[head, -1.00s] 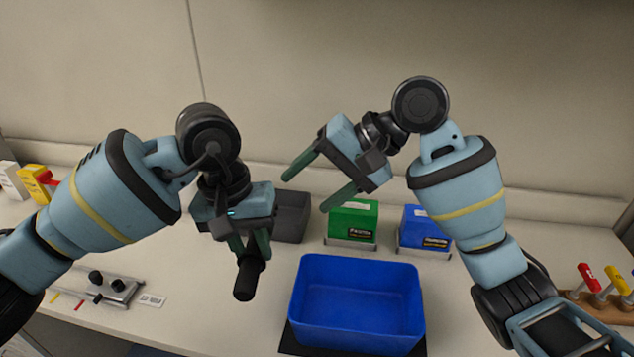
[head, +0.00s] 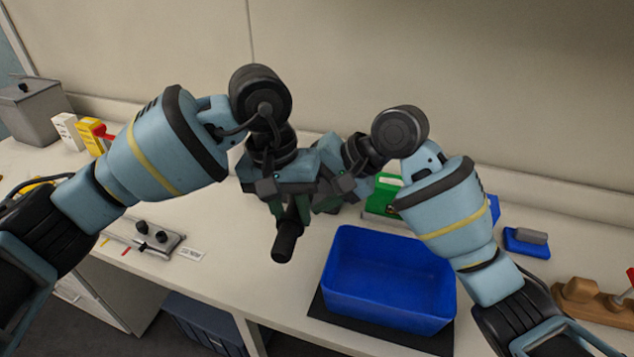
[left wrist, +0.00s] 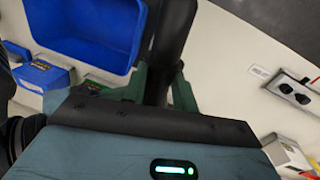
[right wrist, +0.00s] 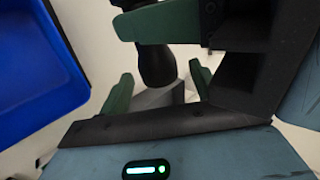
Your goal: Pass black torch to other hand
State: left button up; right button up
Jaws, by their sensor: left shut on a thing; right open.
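The black torch (head: 287,240) is held by my left gripper (head: 284,211), with its end pointing down and toward the front in the head view. In the left wrist view, the torch (left wrist: 172,42) lies between the closed green fingers. My right gripper (head: 328,204) is close beside the left one, mostly hidden behind it in the head view. In the right wrist view, its green fingers (right wrist: 160,85) are apart. Part of the torch (right wrist: 157,66) shows between and beyond them, and a left gripper finger (right wrist: 160,22) crosses above. I cannot tell whether the right fingers touch the torch.
A blue bin (head: 378,306) stands on a black mat at the front of the bench. A green box (head: 382,192) is behind it, partly hidden by my right arm. A switch panel (head: 150,237) lies at left. A wooden rack (head: 585,298) is at right.

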jog(key=shift+c, duration=0.4)
jog(key=c, duration=0.9)
pick_arm(q)
jog(key=o, duration=1.1)
jog(key=shift+c, duration=0.2)
pick_arm(e)
jog(key=shift+c, duration=0.7)
